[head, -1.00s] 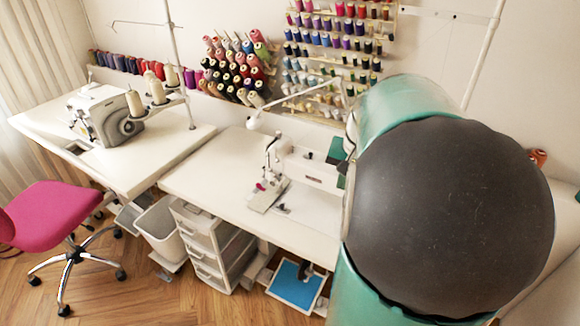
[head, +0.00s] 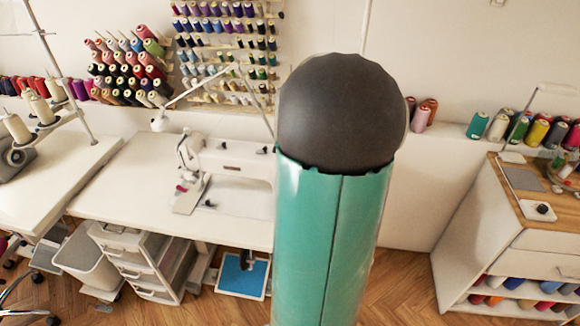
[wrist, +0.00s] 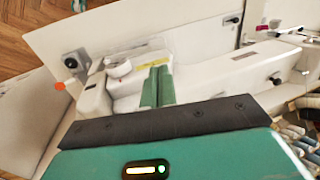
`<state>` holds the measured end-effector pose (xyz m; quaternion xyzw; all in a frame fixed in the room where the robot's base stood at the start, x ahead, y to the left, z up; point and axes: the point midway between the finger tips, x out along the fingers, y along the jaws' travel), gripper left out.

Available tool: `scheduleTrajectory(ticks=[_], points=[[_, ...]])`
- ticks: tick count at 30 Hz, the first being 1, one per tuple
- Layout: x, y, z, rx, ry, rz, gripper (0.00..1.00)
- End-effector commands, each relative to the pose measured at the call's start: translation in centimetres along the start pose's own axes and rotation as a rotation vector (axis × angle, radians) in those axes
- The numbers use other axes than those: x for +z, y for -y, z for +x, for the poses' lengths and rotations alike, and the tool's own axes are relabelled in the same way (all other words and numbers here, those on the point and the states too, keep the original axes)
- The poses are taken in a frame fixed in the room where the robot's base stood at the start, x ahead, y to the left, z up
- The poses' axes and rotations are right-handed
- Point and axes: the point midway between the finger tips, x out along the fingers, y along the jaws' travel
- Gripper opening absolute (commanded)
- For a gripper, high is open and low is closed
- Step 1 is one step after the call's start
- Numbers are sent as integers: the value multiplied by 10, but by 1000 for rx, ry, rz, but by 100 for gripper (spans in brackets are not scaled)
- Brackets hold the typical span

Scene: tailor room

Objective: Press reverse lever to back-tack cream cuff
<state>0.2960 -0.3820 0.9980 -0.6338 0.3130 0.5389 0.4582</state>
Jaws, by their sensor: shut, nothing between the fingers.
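A white sewing machine (head: 235,158) stands on a white table, left of my arm in the head view. Small magenta-red parts (head: 181,188) show at its needle end. In the wrist view the machine's white body (wrist: 215,80) lies beyond my gripper (wrist: 157,84), whose green fingers are together and empty. The fingers overlap the white casing in the picture; I cannot tell whether they touch it. A round white dial (wrist: 118,67) is left of the fingers, and a small orange knob (wrist: 60,86) further left. I cannot pick out the reverse lever or the cream cuff for certain. My gripper is hidden in the head view.
A lamp arm (head: 200,88) rises behind the machine. Thread racks (head: 225,45) hang on the wall. White drawers (head: 140,262) and a bin (head: 88,262) stand under the table. A wood-topped cabinet (head: 520,225) is at right. Open floor (head: 400,285) lies between.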

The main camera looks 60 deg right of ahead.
Motion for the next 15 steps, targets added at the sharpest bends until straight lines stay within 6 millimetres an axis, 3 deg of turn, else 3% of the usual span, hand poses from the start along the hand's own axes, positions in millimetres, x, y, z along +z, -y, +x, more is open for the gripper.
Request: scheduleTrajectory(ticks=[9,15], points=[[1,-1,65,0,5,2,0],[0,0,93,-1,1,2,0]])
